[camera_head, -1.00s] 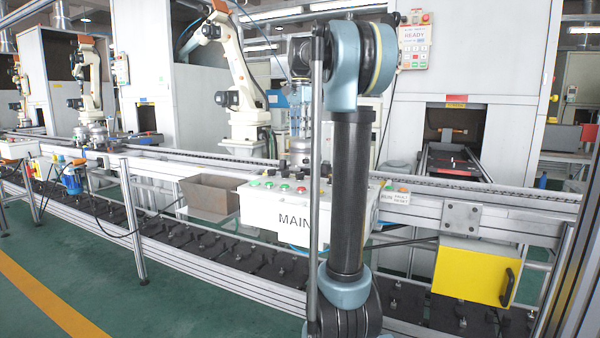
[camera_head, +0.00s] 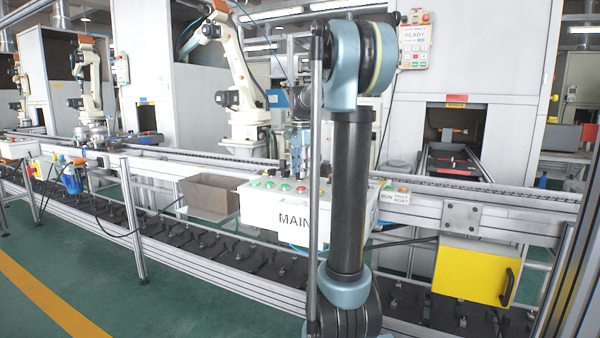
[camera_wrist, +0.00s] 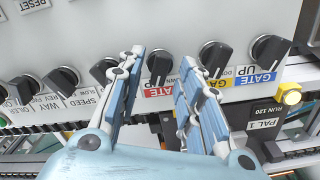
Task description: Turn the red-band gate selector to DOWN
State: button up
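In the wrist view the black red-band gate selector (camera_wrist: 159,64) sits on the pale panel, with its red label (camera_wrist: 158,91) beside it. The handle looks nearly vertical in the picture; its exact setting is hard to read. My gripper (camera_wrist: 162,57) is open, with one blue finger on each side of this selector. A gap shows between the handle and the fingers. In the head view my gripper (camera_head: 300,150) is over the white MAIN box (camera_head: 272,212), partly hidden behind my arm.
A yellow-band selector (camera_wrist: 214,56) stands close to the right finger, and a blue-band selector (camera_wrist: 270,50) farther right. More black selectors (camera_wrist: 62,79) line the panel at left. The conveyor rail (camera_head: 440,190) runs behind the box.

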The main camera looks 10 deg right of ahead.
jog(key=shift+f, duration=0.1)
jog(key=shift+c, duration=0.5)
grip_shut()
jog(key=shift+n, duration=0.3)
jog(key=n, duration=0.4)
jog(key=shift+w+a, duration=0.1)
jog(key=shift+w, duration=0.05)
jog(key=shift+n, duration=2.1)
jog(key=shift+o, duration=0.5)
grip_release()
